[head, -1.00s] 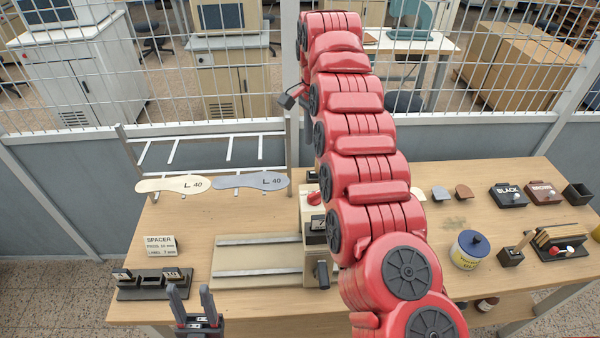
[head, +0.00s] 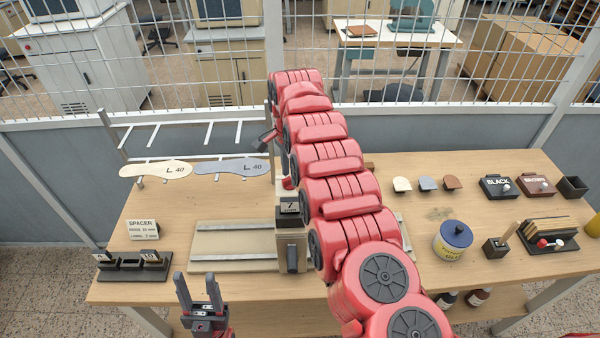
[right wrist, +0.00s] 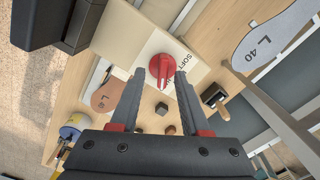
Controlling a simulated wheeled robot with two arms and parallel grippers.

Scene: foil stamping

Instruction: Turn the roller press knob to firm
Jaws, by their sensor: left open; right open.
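The roller press (head: 291,243) stands mid-table, its right side covered by my right arm. In the right wrist view, a round red knob (right wrist: 162,68) with a raised grip sits on the press's cream top face (right wrist: 125,35). The word SOFT is printed beside it; other lettering is partly hidden by a finger, and I cannot tell the exact setting. My right gripper (right wrist: 160,75) is open, its fingers appearing either side of the knob; contact is not clear. My left gripper (head: 196,278) is open and empty, upright at the table's front edge.
A rack with two L 40 insoles (head: 232,167) stands behind the press at left. A SPACER sign (head: 142,229) and a dark block holder (head: 155,270) are at left. A yellow-labelled jar (head: 453,241) and BLACK box (head: 498,187) are at right.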

